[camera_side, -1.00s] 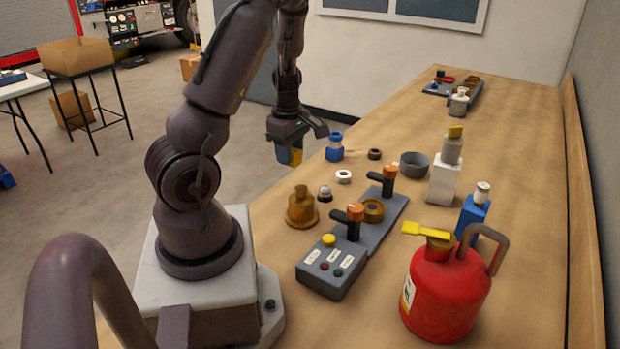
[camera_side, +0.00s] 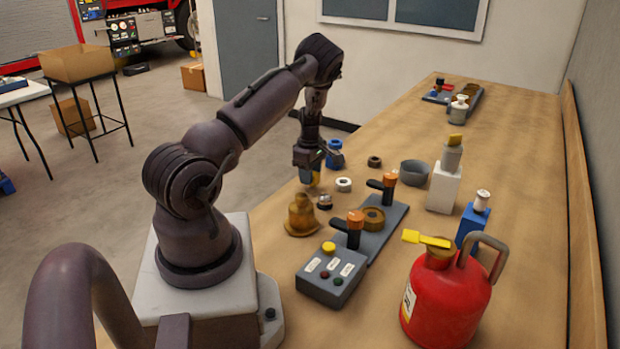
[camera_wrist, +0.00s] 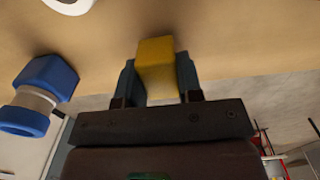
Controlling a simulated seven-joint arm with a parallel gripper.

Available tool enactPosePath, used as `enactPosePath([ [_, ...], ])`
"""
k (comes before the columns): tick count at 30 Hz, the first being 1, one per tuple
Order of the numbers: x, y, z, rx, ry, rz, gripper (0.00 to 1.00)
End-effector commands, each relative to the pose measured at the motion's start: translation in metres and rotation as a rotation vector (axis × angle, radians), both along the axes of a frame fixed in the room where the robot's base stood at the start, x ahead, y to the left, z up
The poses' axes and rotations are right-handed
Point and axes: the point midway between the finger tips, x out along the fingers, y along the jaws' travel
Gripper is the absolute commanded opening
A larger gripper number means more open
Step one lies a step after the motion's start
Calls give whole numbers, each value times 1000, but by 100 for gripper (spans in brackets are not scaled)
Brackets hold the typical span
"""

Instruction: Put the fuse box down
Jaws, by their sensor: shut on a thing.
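The fuse box shows as a small yellow block (camera_wrist: 157,68) in the wrist view, held between the two fingers of my gripper (camera_wrist: 160,82). In the side view my gripper (camera_side: 311,172) points down over the left edge of the table, with a bit of the yellow fuse box (camera_side: 313,180) showing below it. The fingers hide most of the box there. I cannot tell whether its underside touches the table.
A blue bottle-like item (camera_side: 334,154) stands just right of my gripper. A white ring (camera_side: 343,185), a small knob (camera_side: 324,202) and a brass bell-shaped piece (camera_side: 301,214) are close by. The grey control panel (camera_side: 333,275) and red can (camera_side: 445,300) stand nearer the camera.

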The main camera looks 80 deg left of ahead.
Motion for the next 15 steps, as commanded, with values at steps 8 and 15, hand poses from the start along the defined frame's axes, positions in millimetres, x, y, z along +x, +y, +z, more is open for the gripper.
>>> enactPosePath([
  [8, 0, 0, -13, 3, -1, 1, 10],
  [15, 0, 0, -16, 1, -1, 0, 10],
])
